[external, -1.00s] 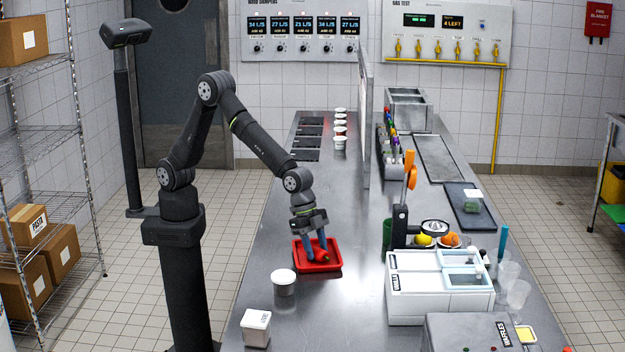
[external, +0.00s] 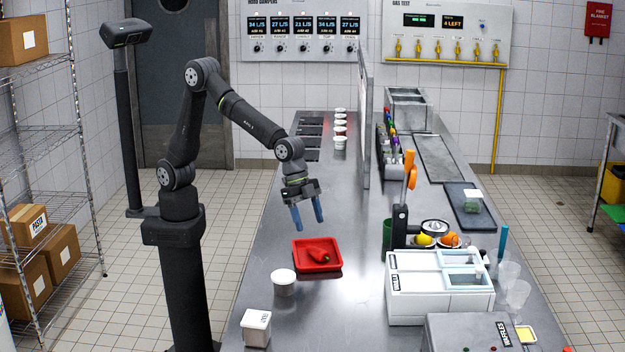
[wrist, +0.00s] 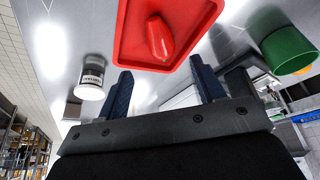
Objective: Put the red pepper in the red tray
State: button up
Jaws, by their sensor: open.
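The red pepper (external: 320,252) lies inside the red tray (external: 299,262) on the steel counter. In the wrist view the pepper (wrist: 160,38) rests on the floor of the tray (wrist: 128,35), apart from the tray's walls as far as I can see. My gripper (external: 308,222) is above the tray, with its two blue fingers spread and nothing between them. The fingers are clear of the pepper and the tray. They also show spread in the wrist view (wrist: 163,85).
A white tub (external: 284,284) and a square white container (external: 256,328) stand on the counter in front of the tray. White coolers (external: 437,287) and a green cup (external: 387,234) are to the right. Bare counter (external: 340,310) lies right of the tub.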

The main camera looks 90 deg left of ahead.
aim_at(316, 247)
jog(key=shift+v, duration=1.5)
jog(key=shift+f, duration=0.1)
jog(key=x, duration=1.2)
jog(key=shift+s, duration=0.1)
notch_tip(316, 247, up, 2)
jog(key=shift+r, duration=0.75)
